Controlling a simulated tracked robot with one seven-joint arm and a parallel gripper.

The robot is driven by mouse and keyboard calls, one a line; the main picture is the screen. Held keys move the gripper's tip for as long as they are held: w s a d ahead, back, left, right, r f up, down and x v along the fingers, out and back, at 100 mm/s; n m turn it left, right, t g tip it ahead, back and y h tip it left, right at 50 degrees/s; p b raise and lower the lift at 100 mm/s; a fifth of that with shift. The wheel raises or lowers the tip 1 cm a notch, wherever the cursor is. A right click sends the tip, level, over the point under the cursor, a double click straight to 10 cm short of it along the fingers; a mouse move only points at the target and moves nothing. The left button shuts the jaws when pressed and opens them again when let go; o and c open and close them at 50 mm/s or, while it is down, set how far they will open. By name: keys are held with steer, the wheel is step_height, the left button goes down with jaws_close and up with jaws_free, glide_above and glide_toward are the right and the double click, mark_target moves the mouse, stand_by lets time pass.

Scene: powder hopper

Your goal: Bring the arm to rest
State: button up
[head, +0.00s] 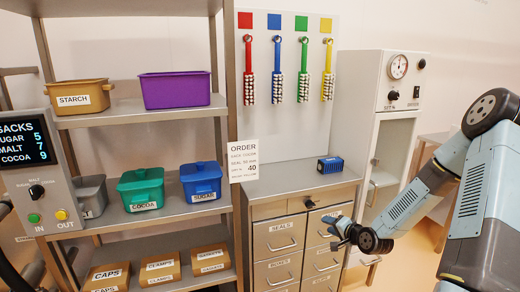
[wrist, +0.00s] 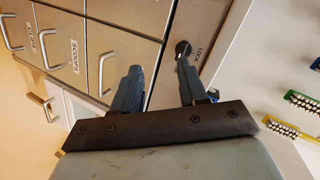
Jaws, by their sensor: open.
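My arm reaches in from the right in the head view. My gripper (head: 338,233) is in front of the drawer cabinet (head: 262,210), near its right edge. In the wrist view my gripper (wrist: 163,80) shows two blue-grey fingers spread apart with nothing between them. Beyond the fingertips are the drawer fronts and a dark lock knob (wrist: 183,47) with a LOCK label. I see no contact between the fingers and the cabinet.
A shelf rack (head: 130,108) with labelled bins stands at the left. Brushes hang on a board (head: 290,130) above the cabinet, and a blue block (head: 330,164) lies on its top. A white unit with a gauge (head: 398,66) stands behind my arm.

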steer(key=s+r+n+g+h, duration=0.35)
steer(key=s+r, duration=0.35)
steer(key=r, duration=0.4)
steer(key=s+r+n+g+h, duration=0.2)
steer(key=s+r+n+h, duration=0.3)
steer(key=r, duration=0.7)
steer(key=s+a+r+y, duration=0.1)
steer(key=s+r, duration=0.3)
steer(key=s, duration=0.4)
steer(key=s+a+r+g, duration=0.1)
steer(key=s+r, duration=0.3)
steer(key=s, duration=0.4)
steer(key=s+a+r+y, duration=0.1)
steer(key=s+r, duration=0.2)
steer(key=s, duration=0.5)
steer(key=shift+a+r+y, duration=0.25)
steer(key=shift+r+y, duration=0.1)
steer(key=shift+r, duration=0.05)
